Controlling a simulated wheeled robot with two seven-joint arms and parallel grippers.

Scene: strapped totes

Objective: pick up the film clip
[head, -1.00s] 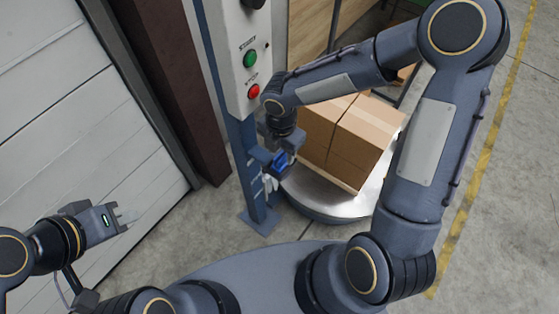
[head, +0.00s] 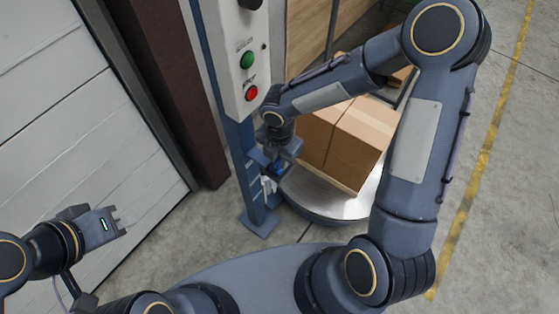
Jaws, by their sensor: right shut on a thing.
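My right gripper (head: 268,184) points down beside the blue post, at the left edge of the round turntable. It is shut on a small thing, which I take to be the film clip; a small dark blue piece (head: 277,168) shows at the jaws. The jaws and wrist hide most of it, so its shape cannot be made out. My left gripper (head: 121,218) is at the lower left, over the floor in front of the white door.
A blue post (head: 244,170) carries a control box (head: 229,65) with a green and a red button. A cardboard box load (head: 340,145) stands on the turntable (head: 325,205), close to my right gripper. A ribbed white door (head: 80,140) is at left. Grey floor lies at right.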

